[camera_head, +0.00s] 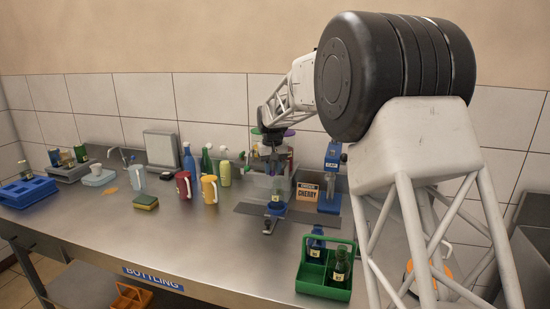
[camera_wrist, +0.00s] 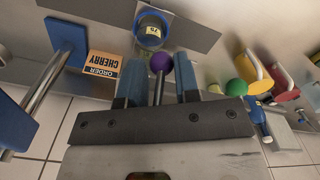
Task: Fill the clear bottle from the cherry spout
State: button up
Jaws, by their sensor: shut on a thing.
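In the wrist view the bottle (camera_wrist: 152,32) shows at the top, with a blue rim. Its fill level I cannot tell. The sign reading ORDER CHERRY (camera_head: 308,193) stands just right of it. My gripper (camera_wrist: 160,78) is at the top of the dispenser, its blue fingers either side of a lever with a purple knob (camera_wrist: 161,62), shut on it. The spouts are largely hidden behind my gripper and arm in the head view.
A blue stand (camera_head: 330,182) is right of the sign. A green carrier (camera_head: 312,283) with bottles sits at the front right. Red (camera_head: 184,184) and yellow (camera_head: 209,189) mugs, spray bottles and a sponge (camera_head: 145,202) stand left. The front middle of the counter is clear.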

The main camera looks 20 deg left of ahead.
aim_at(272, 172)
jog(key=shift+s+a+f, duration=0.1)
jog(key=shift+a+f, duration=0.05)
jog(key=shift+f, duration=2.05)
jog(key=shift+c, duration=0.3)
jog(key=shift+d+f, duration=0.25)
jog(key=shift+f, duration=0.1)
dwell(4.2)
jog(key=shift+r, duration=0.1)
jog(key=shift+r, duration=2.45)
jog(key=o, duration=0.9)
jog(key=shift+a, duration=0.1)
jog(key=shift+c, duration=0.2)
